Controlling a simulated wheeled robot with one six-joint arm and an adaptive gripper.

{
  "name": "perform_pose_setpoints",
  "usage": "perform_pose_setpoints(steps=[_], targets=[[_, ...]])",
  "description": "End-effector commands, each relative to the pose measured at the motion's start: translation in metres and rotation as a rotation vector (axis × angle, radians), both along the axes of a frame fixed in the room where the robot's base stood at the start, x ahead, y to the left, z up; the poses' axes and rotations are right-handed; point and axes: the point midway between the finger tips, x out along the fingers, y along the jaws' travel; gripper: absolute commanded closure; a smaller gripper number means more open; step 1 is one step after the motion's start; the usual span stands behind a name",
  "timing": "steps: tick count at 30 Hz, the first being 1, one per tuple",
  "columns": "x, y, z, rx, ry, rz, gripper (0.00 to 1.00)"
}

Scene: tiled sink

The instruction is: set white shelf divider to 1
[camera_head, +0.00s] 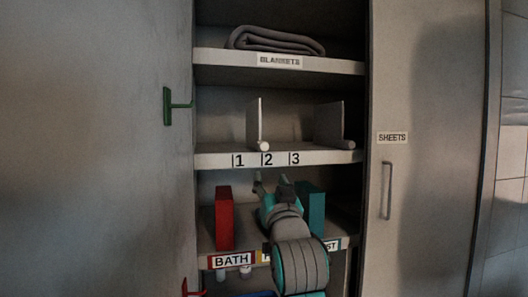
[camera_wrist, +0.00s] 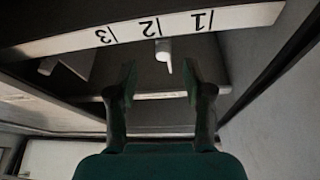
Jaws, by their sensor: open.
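The white shelf divider (camera_head: 254,120) stands upright on the middle shelf, with its pale knob (camera_head: 264,146) at the front edge by the mark 2 (camera_head: 267,159). The mark 1 (camera_head: 239,160) is to its left. In the wrist view, which is turned over, the divider's knob (camera_wrist: 163,50) is by the 2, and the 1 (camera_wrist: 202,21) is to the right. My gripper (camera_head: 270,182) is below the shelf's front edge, under the divider. In the wrist view its fingers (camera_wrist: 160,82) are open, apart from the knob, with nothing between them.
A second, greyer divider (camera_head: 328,122) stands right of mark 3. On the lower shelf are a red block (camera_head: 224,218) and a teal block (camera_head: 312,206), either side of my arm. A folded blanket (camera_head: 275,40) lies above. A green hook (camera_head: 168,106) sticks out at the left.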

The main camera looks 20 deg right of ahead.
Motion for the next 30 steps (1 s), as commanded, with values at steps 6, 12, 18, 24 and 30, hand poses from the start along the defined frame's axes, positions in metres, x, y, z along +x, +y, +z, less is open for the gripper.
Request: perform_pose_setpoints(steps=[6, 12, 18, 24, 30], targets=[[0.0, 0.0, 0.033, 0.011, -0.018, -0.001, 0.49], [0.018, -0.002, 0.042, 0.011, -0.019, -0.002, 0.49], [0.051, -0.005, 0.055, 0.011, -0.018, -0.002, 0.49], [0.08, -0.008, 0.067, 0.011, -0.019, -0.002, 0.49], [0.095, -0.009, 0.073, 0.011, -0.019, -0.002, 0.49]])
